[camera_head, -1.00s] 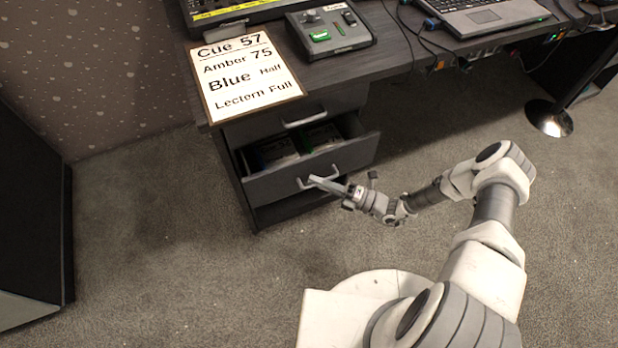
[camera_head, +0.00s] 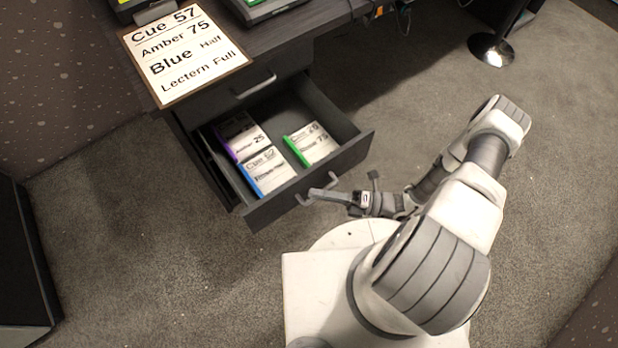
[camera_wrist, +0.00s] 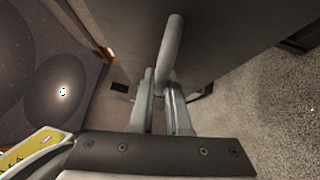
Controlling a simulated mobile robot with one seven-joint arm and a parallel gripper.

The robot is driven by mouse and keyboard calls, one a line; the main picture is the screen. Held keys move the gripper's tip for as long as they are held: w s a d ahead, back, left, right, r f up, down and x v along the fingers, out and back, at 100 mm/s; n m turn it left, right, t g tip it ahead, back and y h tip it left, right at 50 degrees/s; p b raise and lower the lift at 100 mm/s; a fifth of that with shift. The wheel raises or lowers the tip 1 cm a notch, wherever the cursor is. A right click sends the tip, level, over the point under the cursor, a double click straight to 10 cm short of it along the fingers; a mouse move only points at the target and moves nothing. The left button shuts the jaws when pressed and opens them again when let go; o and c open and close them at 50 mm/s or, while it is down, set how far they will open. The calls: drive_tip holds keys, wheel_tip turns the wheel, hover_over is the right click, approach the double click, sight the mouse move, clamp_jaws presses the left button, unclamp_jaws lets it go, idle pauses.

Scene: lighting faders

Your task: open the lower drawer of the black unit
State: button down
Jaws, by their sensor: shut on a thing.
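The black unit (camera_head: 188,138) stands under the desk at the left. Its lower drawer (camera_head: 350,150) is pulled well out, and its inside shows from above. My gripper (camera_head: 318,193) is at the drawer's front, shut on the drawer's grey bar handle (camera_head: 331,183). In the wrist view the handle (camera_wrist: 170,45) runs up from between the two fingers (camera_wrist: 160,98). The upper drawer with its own handle (camera_head: 255,86) is shut.
Several labelled card packs with purple, blue (camera_head: 267,170) and green (camera_head: 311,144) edges lie in the open drawer. A cue sign (camera_head: 185,55) lies on the desk top. A round black stand base (camera_head: 491,50) is on the carpet at the upper right. Carpet in front is clear.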

drive_tip(key=shift+s+d, duration=0.5)
drive_tip(key=shift+s, duration=0.2)
drive_tip(key=c, duration=0.9)
unclamp_jaws()
drive_tip(key=v, duration=1.7)
drive_tip(key=shift+d, duration=0.2)
